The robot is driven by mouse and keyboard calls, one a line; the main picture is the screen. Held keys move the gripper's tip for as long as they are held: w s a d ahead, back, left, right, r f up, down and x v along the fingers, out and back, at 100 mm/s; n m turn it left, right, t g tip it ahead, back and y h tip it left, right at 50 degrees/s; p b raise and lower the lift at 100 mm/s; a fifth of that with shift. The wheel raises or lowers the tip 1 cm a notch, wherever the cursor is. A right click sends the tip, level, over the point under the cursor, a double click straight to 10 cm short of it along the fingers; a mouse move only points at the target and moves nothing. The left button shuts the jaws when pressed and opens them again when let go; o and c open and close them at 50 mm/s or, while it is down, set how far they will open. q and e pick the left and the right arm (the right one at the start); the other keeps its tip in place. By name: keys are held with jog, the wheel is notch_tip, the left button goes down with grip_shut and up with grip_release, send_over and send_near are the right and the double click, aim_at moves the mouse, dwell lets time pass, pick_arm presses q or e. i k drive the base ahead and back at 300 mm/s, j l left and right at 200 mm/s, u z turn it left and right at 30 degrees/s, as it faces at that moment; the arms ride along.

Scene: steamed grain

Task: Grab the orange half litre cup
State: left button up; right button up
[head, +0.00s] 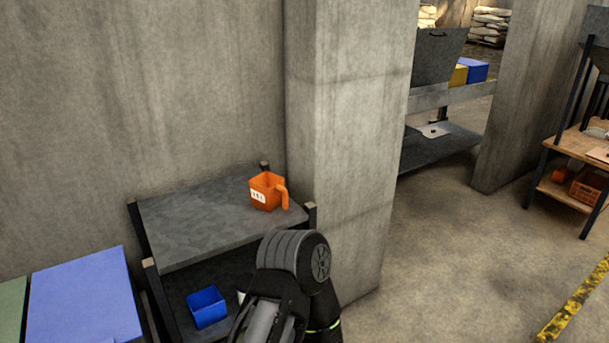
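The orange cup (267,190) stands upright on the top shelf of a dark grey rack. Its handle points right and a white label is on its front. It sits near the shelf's right end, beside the concrete pillar. Part of one of my arms shows at the bottom middle, below the cup and apart from it. I make out no gripper fingers in this view, and nothing touches the cup.
The rack's top shelf (190,222) is otherwise bare. A blue container (207,307) stands on its lower shelf. A blue box (85,298) is at the lower left. The concrete pillar (350,130) closes off the right side; open floor (450,260) lies beyond it.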

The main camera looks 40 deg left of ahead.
aim_at(268, 190)
jog(key=i+l+u, duration=0.1)
jog(key=i+u, duration=0.3)
jog(key=i, duration=0.15)
jog(key=i+l+u, duration=0.3)
jog(key=i+u, duration=0.15)
jog(key=i+l+u, duration=0.8)
jog(key=l, duration=0.3)
jog(key=i+j, duration=0.05)
jog(key=i, duration=0.05)
